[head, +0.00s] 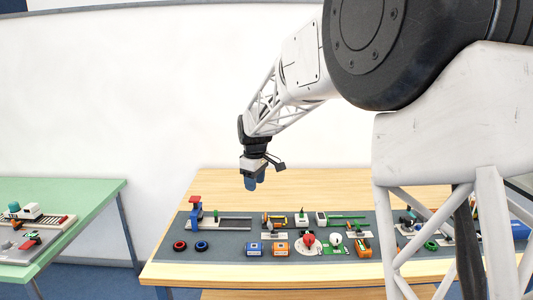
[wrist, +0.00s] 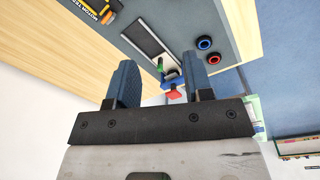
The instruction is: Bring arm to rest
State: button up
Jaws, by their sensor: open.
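My gripper (head: 254,183) hangs from my white arm above the back of the wooden table, in front of the white wall. In the wrist view its two blue-grey fingers (wrist: 160,88) are apart with nothing between them in their grip. A small red and blue crane toy (wrist: 173,84) shows beyond the gap between the fingers, away from them. In the head view that crane (head: 195,214) stands at the left end of the grey mat, below and left of my gripper.
The wooden table (head: 222,181) carries a grey mat (head: 170,228) with several small toy machines, blocks and a red ring (head: 180,246) and blue ring (head: 201,246). A green table (head: 90,190) with model parts stands at the left. The table's back strip is clear.

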jog(key=s+d+r+m, duration=0.2)
jog(key=s+d, duration=0.3)
jog(key=s, duration=0.3)
jog(key=s+d+r+m+t, duration=0.1)
jog(key=s+d+r+m, duration=0.1)
jog(key=s+d, duration=0.45)
jog(key=s+d+r+m, duration=0.2)
jog(key=s+d, duration=0.1)
jog(key=s, duration=0.7)
jog(key=s+d+f+m, duration=0.2)
jog(key=s, duration=0.6)
jog(key=s+d+f+m, duration=0.2)
jog(key=s+d, duration=0.1)
jog(key=s, duration=0.5)
jog(key=s+d+f+m, duration=0.2)
jog(key=s, duration=0.6)
jog(key=shift+s+d+f+m+t, duration=0.2)
jog(key=shift+d+m+t, duration=0.1)
jog(key=shift+d+t, duration=0.1)
